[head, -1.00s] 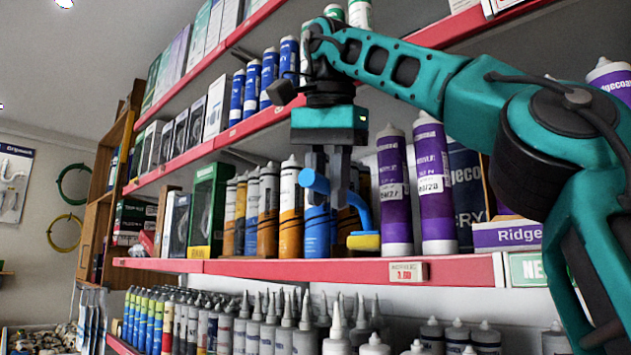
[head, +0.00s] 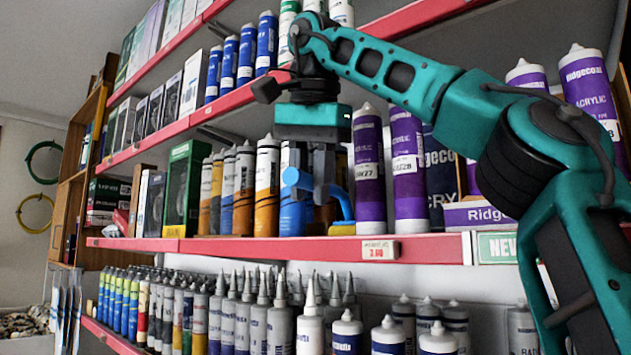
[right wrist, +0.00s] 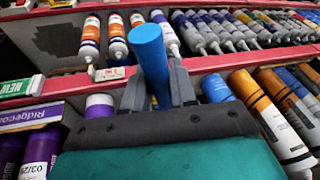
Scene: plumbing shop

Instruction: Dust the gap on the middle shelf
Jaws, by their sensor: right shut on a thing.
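My right gripper (head: 308,195) is shut on the blue handle (head: 294,178) of a small duster, in front of the middle shelf (head: 250,250). The duster's yellow head (head: 342,228) is low in the gap, close to the shelf surface, between the orange-and-white cartridges (head: 267,190) and the purple tubes (head: 370,180). Whether it touches the shelf or the nearest purple tube I cannot tell. My left gripper is not in view.
Blue-labelled cartridges (head: 247,52) stand on the shelf above. Many nozzled tubes (head: 310,325) stand on the shelf below. A dark green box (head: 184,190) is left of the orange cartridges.

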